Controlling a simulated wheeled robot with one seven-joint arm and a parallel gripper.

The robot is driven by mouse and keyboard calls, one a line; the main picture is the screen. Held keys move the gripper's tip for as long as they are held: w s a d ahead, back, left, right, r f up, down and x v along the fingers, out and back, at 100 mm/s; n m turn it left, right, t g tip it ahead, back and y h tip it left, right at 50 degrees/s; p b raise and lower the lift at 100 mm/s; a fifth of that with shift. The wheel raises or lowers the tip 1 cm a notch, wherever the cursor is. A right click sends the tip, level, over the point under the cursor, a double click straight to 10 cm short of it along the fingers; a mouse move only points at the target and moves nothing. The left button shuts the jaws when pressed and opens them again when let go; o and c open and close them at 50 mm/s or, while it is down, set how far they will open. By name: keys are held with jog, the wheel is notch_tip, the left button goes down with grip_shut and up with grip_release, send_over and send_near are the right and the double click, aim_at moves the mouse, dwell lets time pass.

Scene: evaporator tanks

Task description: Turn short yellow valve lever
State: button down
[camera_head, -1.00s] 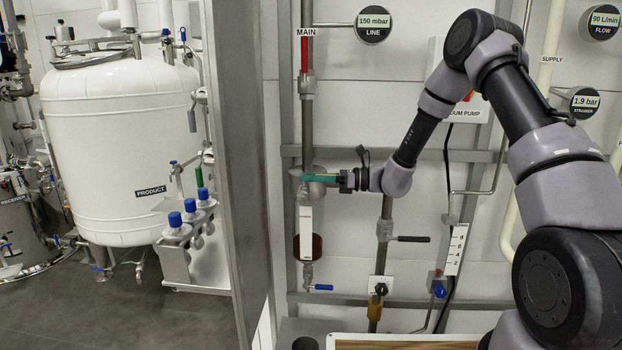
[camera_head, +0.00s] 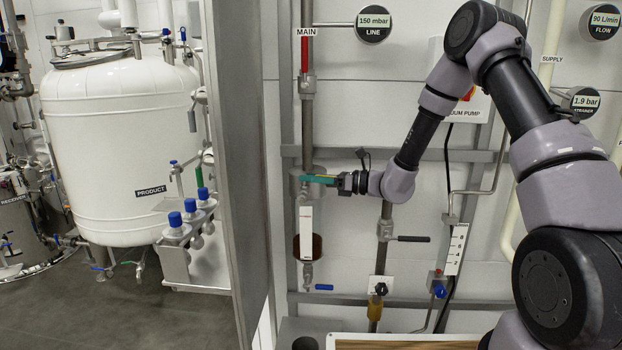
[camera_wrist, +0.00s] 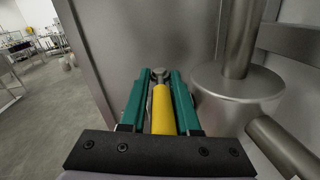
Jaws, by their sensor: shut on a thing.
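The short yellow valve lever (camera_wrist: 162,108) lies lengthwise between the two green fingers of my gripper (camera_wrist: 160,100) in the wrist view. The fingers are shut on it, one along each side. A grey round pivot shows at the lever's far end, between the fingertips. In the head view my gripper (camera_head: 318,179) reaches left to the vertical pipe under the red MAIN handle (camera_head: 304,54). A thin strip of yellow shows along the fingers there. The valve body behind the fingers is mostly hidden in the head view.
A steel cylindrical body (camera_wrist: 238,95) with pipes stands close right of my fingers. A grey metal panel (camera_head: 236,150) rises to the left. Below hang a white labelled gauge (camera_head: 306,235) and a small blue lever (camera_head: 324,287). A black-handled valve (camera_head: 412,239) sits lower right.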

jog(key=shift+s+a+m+t+h, duration=0.15)
jog(key=shift+m+t+h, duration=0.45)
jog(key=shift+m+t, duration=0.7)
jog(key=shift+s+d+m+t+h, duration=0.15)
jog(key=shift+m+t+h, duration=0.55)
jog(key=shift+t, duration=1.1)
jog(key=shift+a+m, duration=0.1)
jog(key=shift+m, duration=0.2)
jog(key=c, duration=0.8)
grip_release()
jog(key=shift+o, duration=0.2)
jog(key=shift+s, duration=0.1)
jog(key=v, duration=1)
jog(key=shift+s+d, duration=0.25)
jog(key=shift+d, duration=0.05)
jog(key=shift+f, duration=0.1)
